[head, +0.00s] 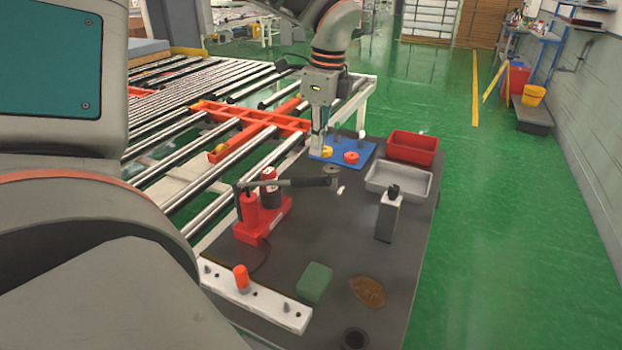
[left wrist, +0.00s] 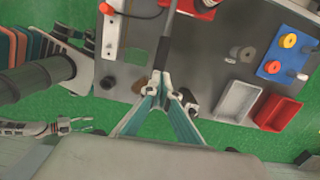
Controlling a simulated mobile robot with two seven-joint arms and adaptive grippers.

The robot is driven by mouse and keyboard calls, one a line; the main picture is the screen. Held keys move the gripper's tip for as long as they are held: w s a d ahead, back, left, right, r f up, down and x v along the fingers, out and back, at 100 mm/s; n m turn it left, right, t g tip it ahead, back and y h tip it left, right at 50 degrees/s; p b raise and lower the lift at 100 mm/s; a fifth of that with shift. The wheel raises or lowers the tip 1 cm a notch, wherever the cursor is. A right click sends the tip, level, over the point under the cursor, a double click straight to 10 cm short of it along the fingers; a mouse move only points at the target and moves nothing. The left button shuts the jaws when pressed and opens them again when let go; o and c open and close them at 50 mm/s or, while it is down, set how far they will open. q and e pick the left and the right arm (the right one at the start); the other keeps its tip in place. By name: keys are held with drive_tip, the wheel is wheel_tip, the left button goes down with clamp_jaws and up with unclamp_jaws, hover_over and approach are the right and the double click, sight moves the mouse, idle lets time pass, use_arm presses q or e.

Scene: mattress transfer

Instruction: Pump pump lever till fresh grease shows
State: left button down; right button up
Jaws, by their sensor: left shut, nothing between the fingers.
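The red hand pump (head: 264,215) stands on the dark table, with its lever (head: 300,182) reaching right from it. It also shows at the top of the left wrist view (left wrist: 200,8), where the lever (left wrist: 168,40) runs down to my fingertips. My left gripper (head: 318,150) points down near the lever's free end. Its fingers (left wrist: 160,84) are shut with nothing between them; whether they touch the lever I cannot tell. A thin dark hose runs toward a white rail (head: 270,301) with an orange cap (head: 241,278). I cannot make out fresh grease there.
A blue plate (head: 345,148) with yellow and red rings, a red bin (head: 412,146), a grey tray (head: 399,181) and an upright grey canister (head: 388,216) stand to the right. Roller conveyors border the table's left.

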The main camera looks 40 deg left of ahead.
sight(313, 177)
drive_tip(key=shift+s+d+f, duration=0.1)
drive_tip(key=shift+s, duration=0.05)
use_arm(q)
drive_tip(key=shift+f, duration=0.1)
drive_tip(key=shift+f, duration=0.55)
drive_tip(key=f, duration=0.1)
drive_tip(key=f+b, duration=0.2)
drive_tip(key=f, duration=0.1)
drive_tip(key=shift+s+a, duration=0.1)
drive_tip(key=shift+a, duration=0.15)
drive_tip(key=shift+f, duration=0.9)
use_arm(e)
drive_tip(key=shift+w+a+r+y, duration=0.2)
drive_tip(key=shift+w+a, duration=0.1)
drive_tip(key=shift+a, duration=0.25)
drive_tip(key=shift+w+a+r+y, duration=0.1)
drive_tip(key=shift+w+a+y, duration=0.15)
drive_tip(key=shift+a, duration=0.25)
drive_tip(key=shift+d, duration=0.1)
